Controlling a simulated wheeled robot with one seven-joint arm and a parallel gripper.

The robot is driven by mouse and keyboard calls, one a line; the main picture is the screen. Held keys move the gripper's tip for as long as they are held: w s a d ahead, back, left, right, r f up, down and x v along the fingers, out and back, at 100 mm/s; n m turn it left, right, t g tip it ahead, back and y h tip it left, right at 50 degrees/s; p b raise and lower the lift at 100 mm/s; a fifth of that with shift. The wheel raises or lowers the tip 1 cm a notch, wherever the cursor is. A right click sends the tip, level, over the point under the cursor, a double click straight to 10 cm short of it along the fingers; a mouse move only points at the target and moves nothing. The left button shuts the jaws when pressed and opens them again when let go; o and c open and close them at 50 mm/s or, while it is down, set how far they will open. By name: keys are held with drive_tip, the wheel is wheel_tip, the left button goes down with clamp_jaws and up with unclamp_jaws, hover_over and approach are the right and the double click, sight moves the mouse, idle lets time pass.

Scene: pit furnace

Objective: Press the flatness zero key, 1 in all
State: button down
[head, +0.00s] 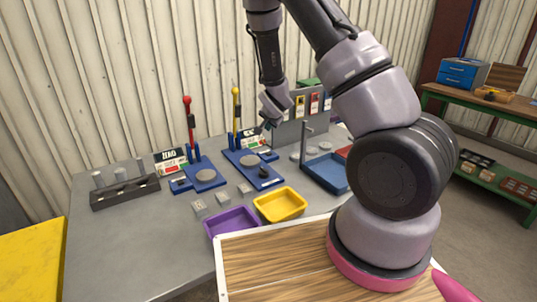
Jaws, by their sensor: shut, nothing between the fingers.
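Two blue gauge stands are on the grey bench in the head view: one with a red-topped post (205,185) at left, one with a yellow-topped post (262,182) at right. Each has a small sign or readout panel behind it, the left one (171,161) and the right one (250,141). The lettering is too small to read surely, and I cannot tell which key is the flatness zero key. My gripper (268,123) is shut and empty, pointing down above the back right of the yellow-post stand, by its panel. Its fingertips are small, and contact cannot be told.
A purple tray (231,232) and a yellow tray (302,203) lie at the front, with small grey blocks (222,198) beside them. A dark rack with cylinders (125,193) stands at left. A blue tray (323,180) with an upright post is right of the stands. A grey panel (286,134) stands behind.

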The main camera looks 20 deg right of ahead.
sight(268, 155)
drive_tip(key=shift+f, duration=4.1)
drive_tip(key=shift+f, duration=0.1)
drive_tip(key=shift+f, duration=0.3)
drive_tip(key=shift+f, duration=0.4)
drive_tip(key=shift+r, duration=0.8)
drive_tip(key=shift+r, duration=2.55)
